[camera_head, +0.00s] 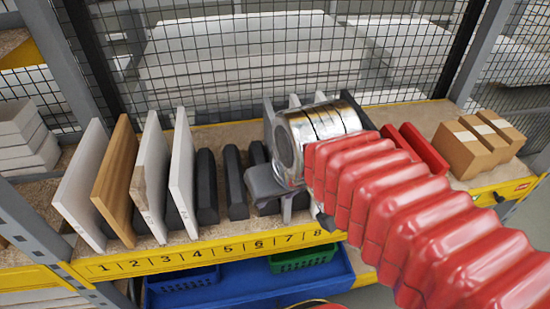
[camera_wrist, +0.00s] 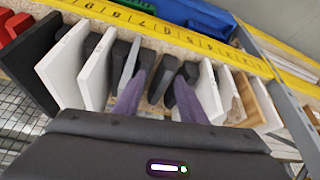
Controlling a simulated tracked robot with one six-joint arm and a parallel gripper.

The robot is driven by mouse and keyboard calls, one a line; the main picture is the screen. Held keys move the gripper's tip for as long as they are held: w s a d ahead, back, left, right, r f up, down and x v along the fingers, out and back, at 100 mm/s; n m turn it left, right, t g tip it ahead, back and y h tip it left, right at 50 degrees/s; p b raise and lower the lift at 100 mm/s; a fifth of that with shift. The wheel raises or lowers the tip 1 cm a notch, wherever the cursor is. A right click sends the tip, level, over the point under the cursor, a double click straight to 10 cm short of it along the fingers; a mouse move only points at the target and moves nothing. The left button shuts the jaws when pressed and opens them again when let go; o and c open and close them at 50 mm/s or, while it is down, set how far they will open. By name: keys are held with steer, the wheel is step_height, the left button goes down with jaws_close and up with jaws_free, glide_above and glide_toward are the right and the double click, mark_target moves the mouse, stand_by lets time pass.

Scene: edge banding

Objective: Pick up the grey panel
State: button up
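The grey panel (camera_head: 269,118) stands upright in the rack, partly hidden behind my wrist in the head view. In the wrist view I take the narrow light-grey edge (camera_wrist: 129,64) left of my fingers to be this panel. My gripper (camera_wrist: 157,88) is over the rack with its two purple-tinted fingers apart. Dark dividers show between and beyond the fingers, and I see no panel held. In the head view the gripper body (camera_head: 268,184) is near number 6, and its fingertips are hard to make out.
White panels and a wooden panel (camera_head: 115,178) stand at left. Dark dividers (camera_head: 207,186) separate the slots. More white panels (camera_wrist: 62,66) stand beyond the grey one. Red items (camera_head: 424,148) and cardboard boxes (camera_head: 461,149) are at right. Wire mesh closes the back.

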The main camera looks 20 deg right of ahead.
steer(key=w+d+r+g, duration=0.15)
steer(key=w+r, duration=0.25)
steer(key=w, duration=0.4)
steer(key=m+g, duration=0.2)
steer(key=g, duration=0.2)
glide_above(274, 128)
step_height(274, 128, down, 3)
steer(key=shift+s+a+r+t, duration=0.1)
steer(key=shift+a+r+t, duration=0.05)
steer(key=shift+t, duration=0.1)
steer(key=shift+w, duration=0.2)
steer(key=shift+f, duration=0.25)
step_height(274, 128, down, 8)
steer(key=shift+f, duration=0.1)
steer(key=shift+d+f, duration=0.1)
steer(key=shift+d, duration=0.1)
steer(key=shift+f, duration=0.1)
